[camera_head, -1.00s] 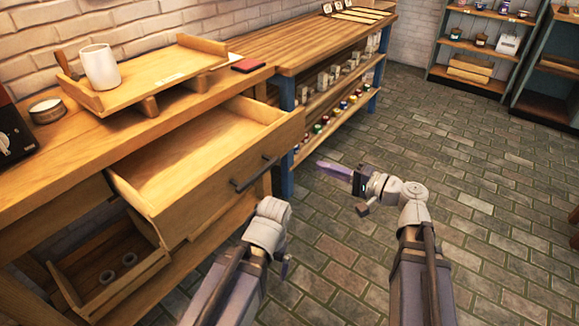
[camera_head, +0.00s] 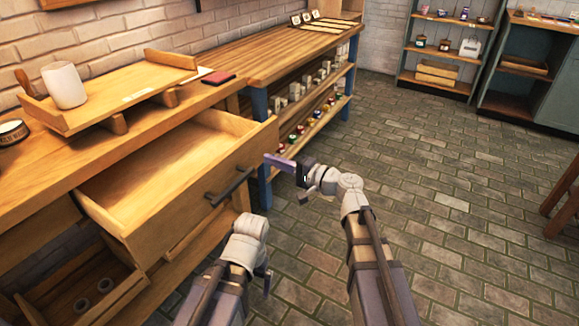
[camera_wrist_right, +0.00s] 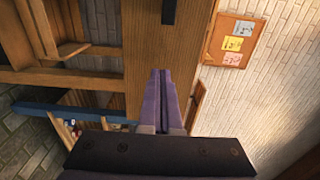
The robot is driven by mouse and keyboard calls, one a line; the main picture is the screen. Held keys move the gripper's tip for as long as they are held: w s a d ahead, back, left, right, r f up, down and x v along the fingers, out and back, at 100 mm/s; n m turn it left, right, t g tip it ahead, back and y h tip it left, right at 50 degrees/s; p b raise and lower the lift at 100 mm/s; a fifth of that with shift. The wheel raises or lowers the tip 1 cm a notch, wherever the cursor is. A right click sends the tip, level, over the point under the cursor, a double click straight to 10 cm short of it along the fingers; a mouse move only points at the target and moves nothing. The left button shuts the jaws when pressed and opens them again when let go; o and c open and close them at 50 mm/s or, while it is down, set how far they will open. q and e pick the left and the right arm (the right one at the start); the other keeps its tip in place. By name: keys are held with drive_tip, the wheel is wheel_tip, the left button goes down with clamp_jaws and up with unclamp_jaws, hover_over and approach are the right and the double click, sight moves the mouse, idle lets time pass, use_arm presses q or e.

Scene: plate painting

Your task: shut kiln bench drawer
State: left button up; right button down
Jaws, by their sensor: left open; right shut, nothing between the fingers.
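The kiln bench drawer (camera_head: 205,185) stands pulled well out of the bench (camera_head: 50,170) in the head view. Its inside looks empty. A dark bar handle (camera_head: 230,187) is on its front, and the handle also shows at the top of the right wrist view (camera_wrist_right: 168,12). My right gripper (camera_head: 270,160) is shut and empty, its purple fingers pointing left near the right end of the drawer front, apart from the handle. In the right wrist view its fingers (camera_wrist_right: 163,85) point toward the wooden front; contact cannot be told. My left gripper (camera_head: 266,279) is open, low in front of the drawer, mostly hidden by its wrist.
On the bench top are a raised wooden board (camera_head: 125,92), a white cup (camera_head: 64,85) and a dark red item (camera_head: 218,78). A lower open tray (camera_head: 130,288) holds two rings. A shelf unit with a blue post (camera_head: 259,150) stands right of the drawer.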

sight(255, 154)
drive_tip(key=shift+x, duration=1.55)
drive_tip(key=x, duration=2.4)
drive_tip(key=shift+w+a, duration=0.2)
use_arm(q)
drive_tip(key=shift+d, duration=0.1)
use_arm(e)
drive_tip(key=shift+w, duration=0.1)
drive_tip(key=shift+s+d, duration=0.2)
drive_tip(key=shift+s, duration=0.1)
use_arm(q)
drive_tip(key=shift+d, duration=0.35)
use_arm(e)
drive_tip(key=v, duration=1.4)
